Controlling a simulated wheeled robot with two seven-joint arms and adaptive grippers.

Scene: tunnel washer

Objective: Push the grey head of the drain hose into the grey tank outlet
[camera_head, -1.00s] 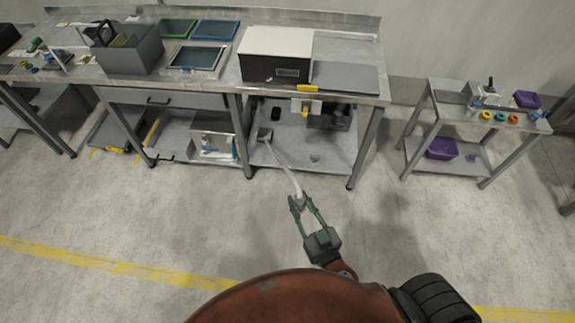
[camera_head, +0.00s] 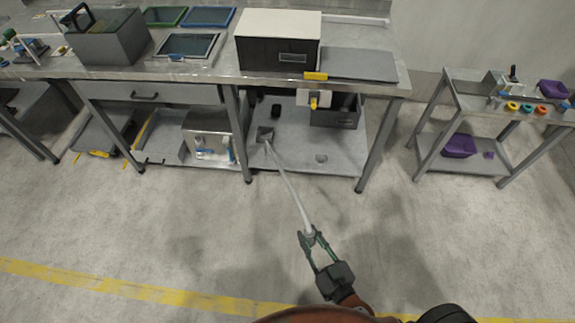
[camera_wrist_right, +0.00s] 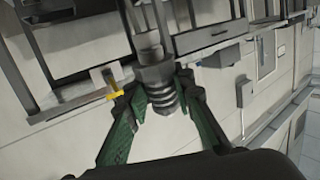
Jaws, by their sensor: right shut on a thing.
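My right gripper (camera_head: 313,237) is shut on the grey head of the drain hose (camera_head: 309,232), low in front of the bench. In the right wrist view the ribbed grey head (camera_wrist_right: 160,88) sits between the green fingers of my right gripper (camera_wrist_right: 162,98). The pale drain hose (camera_head: 288,185) runs taut from a small grey piece (camera_head: 265,133) on the lower shelf to the gripper. Under the bench top is a light fitting with a yellow part (camera_head: 313,103). I cannot tell for sure which part is the tank outlet. The head is well apart from the bench. My left gripper is out of view.
The steel bench (camera_head: 220,75) carries a white-topped box (camera_head: 278,40). A dark grey bin (camera_head: 336,112) stands under it near the right leg. A small cart (camera_head: 480,160) stands at the right. The floor before the bench is clear.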

